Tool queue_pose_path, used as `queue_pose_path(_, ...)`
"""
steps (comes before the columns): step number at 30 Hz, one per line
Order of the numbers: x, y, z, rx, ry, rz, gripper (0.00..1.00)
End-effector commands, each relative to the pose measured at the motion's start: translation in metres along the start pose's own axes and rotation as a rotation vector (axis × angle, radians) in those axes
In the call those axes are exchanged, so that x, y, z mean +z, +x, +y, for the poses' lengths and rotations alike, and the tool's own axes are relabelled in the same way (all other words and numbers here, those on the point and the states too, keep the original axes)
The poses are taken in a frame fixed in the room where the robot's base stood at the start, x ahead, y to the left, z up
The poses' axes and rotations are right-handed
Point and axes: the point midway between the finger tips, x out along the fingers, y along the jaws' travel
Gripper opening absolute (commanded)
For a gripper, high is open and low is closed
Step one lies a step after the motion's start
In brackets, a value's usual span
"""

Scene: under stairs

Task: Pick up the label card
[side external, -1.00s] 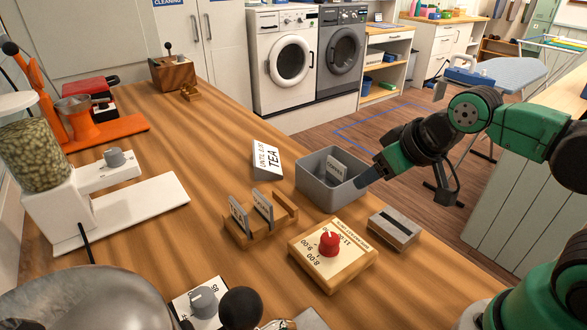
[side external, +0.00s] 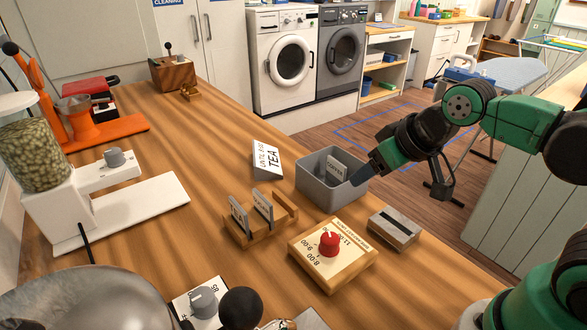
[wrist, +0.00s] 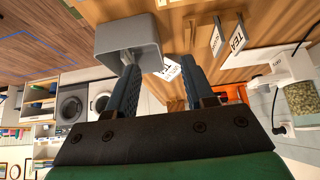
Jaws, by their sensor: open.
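A small grey label card (side external: 335,171) with dark lettering stands tilted inside the grey bin (side external: 312,192). It shows partly in the wrist view (wrist: 126,57), close to my left finger. Two more lettered cards (side external: 239,215) (side external: 263,208) stand in slots of a wooden rack (side external: 281,221) left of the bin. My gripper (side external: 358,178) is at the bin's right rim, its fingers pointing towards the bin. In the wrist view my gripper (wrist: 158,66) is open, with nothing held between its fingers. The side view hides the fingertips' exact depth relative to the card.
A wooden timer box with a red knob (side external: 329,243) and a slotted grey block (side external: 394,229) lie in front. The bin walls are close to my fingers. The back middle of the wooden counter (side external: 190,135) is clear.

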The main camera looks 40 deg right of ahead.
Motion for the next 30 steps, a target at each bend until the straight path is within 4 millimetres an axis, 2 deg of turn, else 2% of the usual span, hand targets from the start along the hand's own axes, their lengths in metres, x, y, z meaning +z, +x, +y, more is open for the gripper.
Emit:
queue_pose_path(4,-0.026,0.003,-0.016,-0.023,-0.002,-0.066,0.47)
queue_pose_path(8,-0.055,0.015,-0.039,-0.039,0.000,-0.152,0.47)
queue_pose_path(15,-0.089,0.058,-0.093,-0.038,-0.004,-0.309,0.47)
queue_pose_path(22,-0.092,0.102,-0.139,-0.012,-0.010,-0.419,0.47)
queue_pose_path(26,-0.089,0.115,-0.151,0.000,-0.011,-0.447,0.47)
queue_pose_path(30,-0.085,0.125,-0.154,0.003,-0.010,-0.455,0.47)
